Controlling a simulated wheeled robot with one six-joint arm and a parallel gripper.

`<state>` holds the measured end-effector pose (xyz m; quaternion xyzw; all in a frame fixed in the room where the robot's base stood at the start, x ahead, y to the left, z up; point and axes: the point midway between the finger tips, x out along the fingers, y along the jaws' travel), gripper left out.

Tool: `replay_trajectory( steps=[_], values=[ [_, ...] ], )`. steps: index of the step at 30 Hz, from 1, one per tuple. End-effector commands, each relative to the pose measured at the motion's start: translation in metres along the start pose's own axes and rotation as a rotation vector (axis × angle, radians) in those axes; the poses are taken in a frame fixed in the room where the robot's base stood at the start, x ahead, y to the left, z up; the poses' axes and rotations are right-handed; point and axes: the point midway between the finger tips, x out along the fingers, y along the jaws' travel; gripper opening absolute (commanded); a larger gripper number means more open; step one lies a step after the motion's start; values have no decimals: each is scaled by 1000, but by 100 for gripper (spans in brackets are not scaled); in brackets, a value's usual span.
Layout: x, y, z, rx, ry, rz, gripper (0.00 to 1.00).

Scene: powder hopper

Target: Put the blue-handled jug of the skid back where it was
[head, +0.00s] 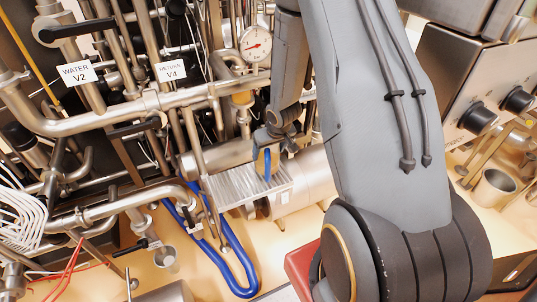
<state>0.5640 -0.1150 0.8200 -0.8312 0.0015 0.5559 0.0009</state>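A short upright blue piece (267,163), which looks like the blue handle of the jug, shows just below my gripper (268,143) in the middle of the head view. It stands over a ribbed metal shelf (235,188). I cannot make out the jug's body clearly. My gripper points down at the top of the blue piece, very close to it or touching it. The fingers are small and partly hidden by the wrist, so I cannot tell whether they are closed on it.
Steel pipes crowd the left, with a WATER V2 label (76,73), a RETURN V4 label (171,71) and a gauge (256,43). A blue hose (236,262) loops below the shelf. A metal cylinder (312,178) lies right of it. A knobbed panel (475,85) and metal cup (495,188) are right.

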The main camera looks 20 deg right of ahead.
Motion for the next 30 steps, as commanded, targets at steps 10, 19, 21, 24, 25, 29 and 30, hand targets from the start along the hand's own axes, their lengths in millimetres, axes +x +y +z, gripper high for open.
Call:
replay_trajectory(
  steps=[10, 19, 21, 24, 25, 29, 30],
  values=[
    [10, 0, 4, 0, 2, 1, 30],
    [12, 0, 5, 0, 0, 1, 89],
    [12, 0, 5, 0, 0, 1, 91],
    [12, 0, 5, 0, 0, 1, 91],
    [12, 0, 5, 0, 0, 1, 91],
    [11, 0, 5, 0, 0, 1, 91],
    [10, 0, 4, 0, 0, 1, 91]
  ],
)
